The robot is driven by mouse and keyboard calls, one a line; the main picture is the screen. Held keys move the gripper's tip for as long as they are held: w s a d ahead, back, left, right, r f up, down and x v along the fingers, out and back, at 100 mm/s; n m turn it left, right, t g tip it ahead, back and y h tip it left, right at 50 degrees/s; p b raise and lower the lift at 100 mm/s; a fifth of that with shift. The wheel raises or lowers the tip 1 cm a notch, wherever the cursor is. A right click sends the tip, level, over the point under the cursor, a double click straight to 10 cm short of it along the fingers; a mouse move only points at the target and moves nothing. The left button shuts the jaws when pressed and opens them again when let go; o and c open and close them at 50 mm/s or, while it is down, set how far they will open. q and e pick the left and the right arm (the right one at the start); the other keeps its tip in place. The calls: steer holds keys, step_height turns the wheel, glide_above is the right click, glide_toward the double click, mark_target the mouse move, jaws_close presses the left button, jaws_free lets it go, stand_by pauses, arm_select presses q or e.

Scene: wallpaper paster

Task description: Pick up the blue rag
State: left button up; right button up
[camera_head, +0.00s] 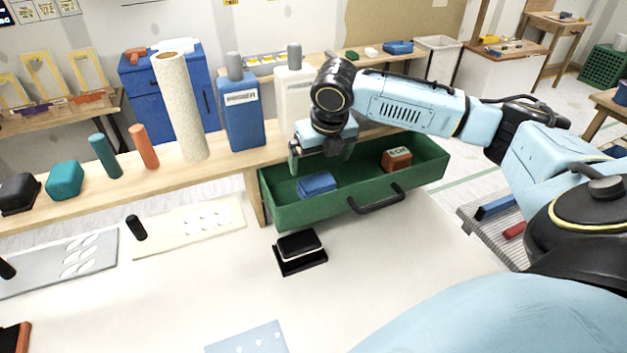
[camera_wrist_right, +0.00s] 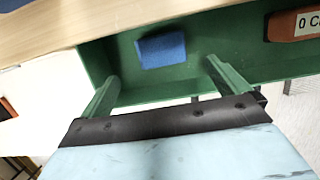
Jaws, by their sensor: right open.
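The blue rag (camera_head: 316,184) lies folded inside the green drawer (camera_head: 300,213), toward its left end. It also shows in the right wrist view (camera_wrist_right: 161,49), lying flat on the drawer floor, ahead of and between the fingers. My right gripper (camera_head: 318,160) is just above the drawer, over the rag; in the right wrist view (camera_wrist_right: 165,80) its two green fingers are spread wide with nothing between them. The fingers are apart from the rag. My left gripper is not in view.
An orange-brown labelled block (camera_head: 396,159) sits in the drawer's right part. The drawer's black handle (camera_head: 376,199) faces the front. Blue (camera_head: 243,118) and white bottles and a tall paper roll (camera_head: 180,108) stand behind. A black pad (camera_head: 300,250) lies on the white table in front.

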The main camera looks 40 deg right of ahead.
mark_target(317, 181)
steer(key=x, duration=0.3)
steer(key=shift+w+f, duration=0.15)
steer(key=shift+f, duration=0.1)
steer(key=shift+f+b, duration=0.3)
steer(key=shift+f, duration=0.1)
steer(key=b+x, duration=0.1)
steer(key=x, duration=0.2)
steer(key=shift+d+f, duration=0.15)
steer(key=shift+f, duration=0.25)
steer(key=shift+w+f, duration=0.1)
steer(key=shift+f, duration=0.2)
steer(key=shift+c, duration=0.6)
steer(key=c, duration=0.9)
steer(key=shift+r, duration=0.2)
steer(key=shift+d+r, duration=0.1)
steer(key=shift+r, duration=0.25)
arm_select(q)
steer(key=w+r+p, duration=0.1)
steer(key=p, duration=0.2)
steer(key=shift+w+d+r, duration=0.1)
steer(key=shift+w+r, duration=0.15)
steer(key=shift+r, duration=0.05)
arm_select(e)
step_height(317, 181, up, 17)
